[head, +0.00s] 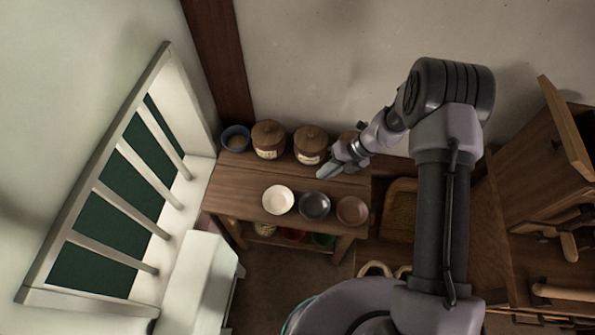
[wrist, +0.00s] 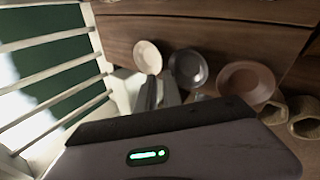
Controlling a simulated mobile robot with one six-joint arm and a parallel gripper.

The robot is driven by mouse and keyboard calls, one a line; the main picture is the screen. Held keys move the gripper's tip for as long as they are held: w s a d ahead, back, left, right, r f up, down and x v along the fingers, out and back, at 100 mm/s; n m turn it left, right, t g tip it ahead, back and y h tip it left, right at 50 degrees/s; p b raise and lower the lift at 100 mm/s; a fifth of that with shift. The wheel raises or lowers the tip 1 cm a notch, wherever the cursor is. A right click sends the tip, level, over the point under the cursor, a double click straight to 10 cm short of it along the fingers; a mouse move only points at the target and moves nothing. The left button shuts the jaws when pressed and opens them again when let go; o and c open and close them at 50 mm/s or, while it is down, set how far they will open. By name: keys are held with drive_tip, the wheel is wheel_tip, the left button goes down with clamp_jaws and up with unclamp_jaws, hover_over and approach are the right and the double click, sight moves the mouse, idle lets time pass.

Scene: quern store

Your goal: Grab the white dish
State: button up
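The white dish (head: 278,199) is a small round bowl near the front edge of the wooden table, at the left end of a row of three. It also shows in the wrist view (wrist: 147,57), near the top centre. My gripper (head: 336,171) is above the table, to the right of the white dish and behind the row. It is apart from the dish and holds nothing. Its grey fingers show in the wrist view (wrist: 160,92) with a gap between them, so it looks open.
A dark grey dish (head: 315,206) and a brown dish (head: 351,210) stand to the right of the white one. Two lidded brown jars (head: 268,139) (head: 310,144) and a blue bowl (head: 236,138) line the back. A barred window (head: 128,180) is at the left.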

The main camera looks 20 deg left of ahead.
drive_tip(key=b, duration=0.4)
approach(293, 197)
drive_tip(key=x, duration=0.3)
drive_tip(key=shift+s+a+f, duration=0.25)
drive_tip(key=shift+a, duration=0.05)
drive_tip(key=b+x, duration=0.2)
drive_tip(key=x, duration=0.3)
drive_tip(key=shift+w+f+b, duration=0.1)
drive_tip(key=shift+f+b, duration=0.1)
drive_tip(key=shift+b, duration=0.1)
drive_tip(key=shift+r, duration=0.15)
clamp_jaws()
